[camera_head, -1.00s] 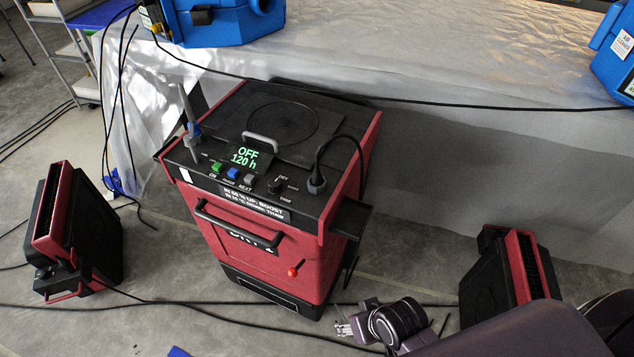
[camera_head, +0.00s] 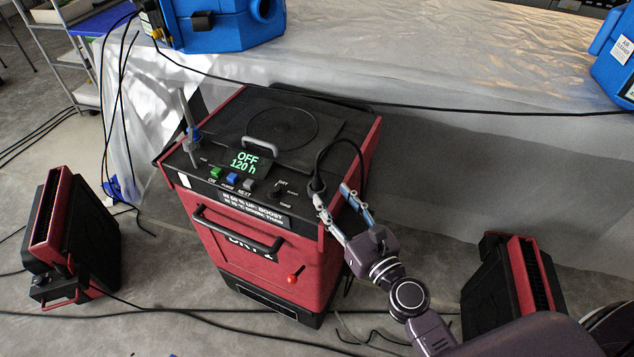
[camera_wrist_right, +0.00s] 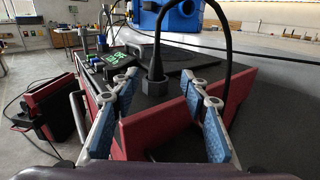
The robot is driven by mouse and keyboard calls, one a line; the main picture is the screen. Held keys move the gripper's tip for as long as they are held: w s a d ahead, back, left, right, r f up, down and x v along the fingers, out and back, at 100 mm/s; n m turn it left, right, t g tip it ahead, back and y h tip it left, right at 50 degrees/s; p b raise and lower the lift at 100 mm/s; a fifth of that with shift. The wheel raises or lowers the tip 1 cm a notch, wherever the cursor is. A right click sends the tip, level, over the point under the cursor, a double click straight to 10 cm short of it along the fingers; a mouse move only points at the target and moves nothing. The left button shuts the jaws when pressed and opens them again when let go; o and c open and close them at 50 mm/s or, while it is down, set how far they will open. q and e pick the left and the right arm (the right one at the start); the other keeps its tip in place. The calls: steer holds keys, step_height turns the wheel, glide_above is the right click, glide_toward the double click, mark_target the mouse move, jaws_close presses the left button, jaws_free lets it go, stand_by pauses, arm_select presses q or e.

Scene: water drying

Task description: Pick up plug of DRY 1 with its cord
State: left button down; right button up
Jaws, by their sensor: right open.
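The red and black dryer DRY 1 (camera_head: 262,250) stands in the middle of the head view, its display reading OFF and 120 h. Its black plug (camera_head: 317,186) stands upright at the right front corner of the top panel, with the cord (camera_head: 340,143) looping up from it. My right gripper (camera_head: 332,190) is open at that corner, close to the plug. In the right wrist view the plug (camera_wrist_right: 156,70) stands between and beyond the open blue-padded fingers, apart from them as far as I can tell. My left gripper is not in view.
Smaller red and black units stand on the floor at left (camera_head: 75,240) and right (camera_head: 512,285). Blue machines (camera_head: 225,22) stand behind on the sheet-covered surface (camera_head: 400,65). A black cable (camera_head: 450,105) crosses in front of it. Cables lie on the floor.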

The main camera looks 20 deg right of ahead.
mark_target(320, 185)
steer(key=w, duration=0.2)
steer(key=w+a, duration=0.1)
steer(key=w, duration=0.1)
steer(key=w+a+p, duration=0.1)
steer(key=w, duration=0.2)
steer(key=shift+f, duration=0.1)
jaws_close()
